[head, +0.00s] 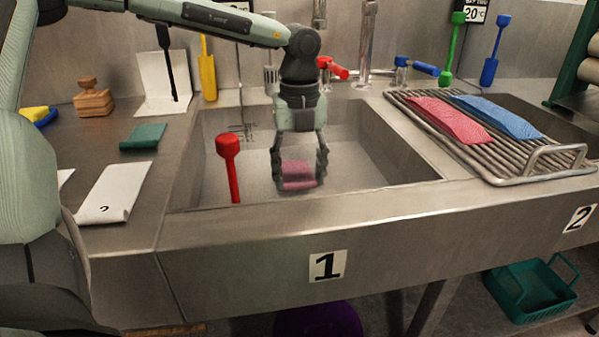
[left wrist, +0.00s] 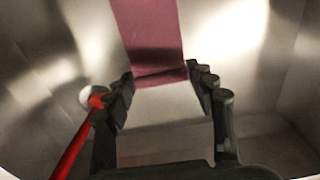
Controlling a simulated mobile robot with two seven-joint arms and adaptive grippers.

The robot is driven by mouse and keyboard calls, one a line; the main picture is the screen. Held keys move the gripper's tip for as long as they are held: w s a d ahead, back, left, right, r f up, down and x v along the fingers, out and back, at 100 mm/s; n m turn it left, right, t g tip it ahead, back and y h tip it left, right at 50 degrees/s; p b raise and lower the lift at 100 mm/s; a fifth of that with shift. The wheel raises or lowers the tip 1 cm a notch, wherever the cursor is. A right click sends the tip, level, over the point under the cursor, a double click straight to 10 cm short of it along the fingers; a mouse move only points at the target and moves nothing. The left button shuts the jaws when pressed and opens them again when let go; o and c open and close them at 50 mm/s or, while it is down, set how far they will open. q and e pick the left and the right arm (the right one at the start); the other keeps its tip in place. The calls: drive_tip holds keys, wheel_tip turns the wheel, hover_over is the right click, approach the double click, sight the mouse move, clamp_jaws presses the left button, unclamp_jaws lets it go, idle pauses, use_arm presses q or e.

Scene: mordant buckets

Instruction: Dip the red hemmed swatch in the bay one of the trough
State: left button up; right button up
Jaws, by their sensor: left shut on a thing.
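A dull red swatch (head: 298,170) hangs between the fingers of my left gripper (head: 299,182), inside bay one (head: 395,172) of the trough, marked with a 1. It also shows in the left wrist view (left wrist: 150,30), with its near edge between the fingertips (left wrist: 160,82). My left gripper is shut on it and points down into the bay. The liquid level and how much of the swatch is wet cannot be told. My right gripper is not in view.
A red paddle (head: 230,165) stands in the bay, left of my gripper. A wire rack (head: 520,165) on the right holds a red cloth (head: 450,120) and a blue cloth (head: 498,116). Red-handled (head: 333,68) and blue-handled (head: 424,69) taps stand behind. A white folded cloth (head: 117,190) lies left.

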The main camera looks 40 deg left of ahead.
use_arm(q)
drive_tip(key=shift+r, duration=0.55)
wheel_tip(320, 180, up, 4)
drive_tip(key=shift+r+p, duration=0.1)
drive_tip(key=shift+p, duration=0.8)
drive_tip(key=shift+r, duration=2.65)
wheel_tip(320, 180, up, 5)
idle(0.7)
